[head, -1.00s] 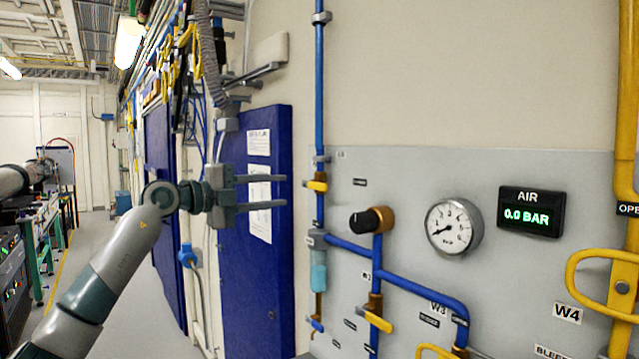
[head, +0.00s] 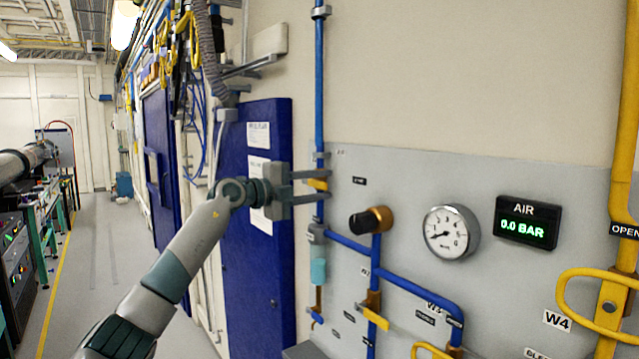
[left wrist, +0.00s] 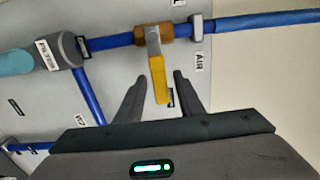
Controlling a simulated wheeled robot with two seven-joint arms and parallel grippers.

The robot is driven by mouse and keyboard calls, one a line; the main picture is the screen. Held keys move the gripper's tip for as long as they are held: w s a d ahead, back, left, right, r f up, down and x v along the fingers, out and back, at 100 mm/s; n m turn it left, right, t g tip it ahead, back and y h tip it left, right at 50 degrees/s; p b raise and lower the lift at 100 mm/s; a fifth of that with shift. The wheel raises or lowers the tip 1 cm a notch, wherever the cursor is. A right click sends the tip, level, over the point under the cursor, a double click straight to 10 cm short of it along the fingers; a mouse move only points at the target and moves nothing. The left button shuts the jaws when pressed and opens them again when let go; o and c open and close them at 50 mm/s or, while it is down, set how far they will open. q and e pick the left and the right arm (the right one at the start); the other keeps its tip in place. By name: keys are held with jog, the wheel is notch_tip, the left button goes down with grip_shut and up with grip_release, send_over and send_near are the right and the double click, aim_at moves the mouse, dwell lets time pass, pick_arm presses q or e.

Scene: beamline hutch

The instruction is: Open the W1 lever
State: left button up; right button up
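A short yellow lever on a brass valve (head: 318,185) sits on the vertical blue pipe at the panel's upper left. I read no W1 tag there, but it is the lever at my left gripper. In the left wrist view the yellow lever (left wrist: 158,82) runs from its brass body toward my palm, between the two fingers. My left gripper (head: 328,185) is open, its fingers one above the other in the head view, reaching across the pipe at lever height. In the left wrist view a gap shows on both sides of the lever. My right gripper is not in view.
The grey panel carries a black-knobbed regulator (head: 371,220), a round gauge (head: 451,232) and an air display (head: 527,222) reading 0.0 BAR. Another yellow lever (head: 374,317) is lower on the blue piping. A blue door (head: 257,290) stands behind my left arm.

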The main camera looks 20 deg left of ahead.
pick_arm(q)
grip_shut()
